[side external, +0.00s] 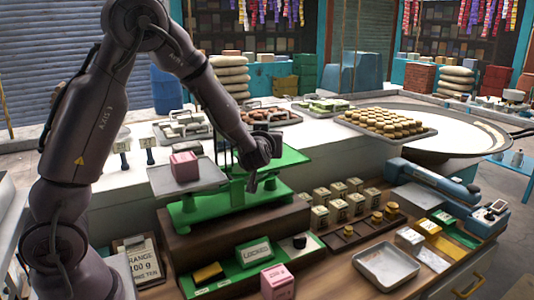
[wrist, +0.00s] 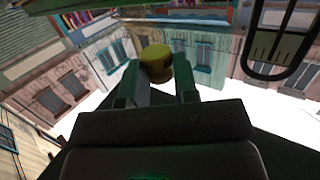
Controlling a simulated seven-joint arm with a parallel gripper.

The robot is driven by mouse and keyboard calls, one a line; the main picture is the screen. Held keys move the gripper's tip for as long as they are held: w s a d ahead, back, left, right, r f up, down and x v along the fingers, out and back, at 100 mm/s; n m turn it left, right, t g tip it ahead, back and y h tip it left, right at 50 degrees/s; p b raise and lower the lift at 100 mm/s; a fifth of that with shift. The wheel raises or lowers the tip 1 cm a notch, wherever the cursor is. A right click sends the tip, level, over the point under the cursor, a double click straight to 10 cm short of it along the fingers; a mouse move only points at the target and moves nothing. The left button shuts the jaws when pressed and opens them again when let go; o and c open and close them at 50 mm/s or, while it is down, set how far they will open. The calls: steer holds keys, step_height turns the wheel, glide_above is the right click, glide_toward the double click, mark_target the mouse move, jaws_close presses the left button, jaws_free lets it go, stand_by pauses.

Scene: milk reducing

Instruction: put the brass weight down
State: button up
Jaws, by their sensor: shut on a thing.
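My gripper (side external: 254,184) hangs beside the green balance scale (side external: 212,208), near its right end, in the side external view. In the wrist view my gripper (wrist: 160,82) is shut on the brass weight (wrist: 157,62), a small yellow knobbed piece between the two fingertips. The held weight cannot be made out in the side external view. A pink block (side external: 184,166) sits on the scale's left pan (side external: 205,181). The scale's right side is partly hidden behind my arm.
A wooden rack (side external: 365,229) holds several brass weights, with several pale labelled boxes (side external: 320,217) beside it. A green tray (side external: 228,279) carries a "Locked" sign (side external: 255,252). A second pink block (side external: 277,282) stands in front. An empty metal tray (side external: 387,266) lies at right.

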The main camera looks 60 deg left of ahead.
steer(key=shift+w+a+f, duration=0.2)
steer(key=shift+w+f, duration=0.2)
steer(key=shift+f, duration=1.7)
steer(key=shift+f, duration=0.1)
steer(key=o, duration=0.9)
steer(key=shift+f, duration=0.1)
steer(key=shift+o, duration=0.2)
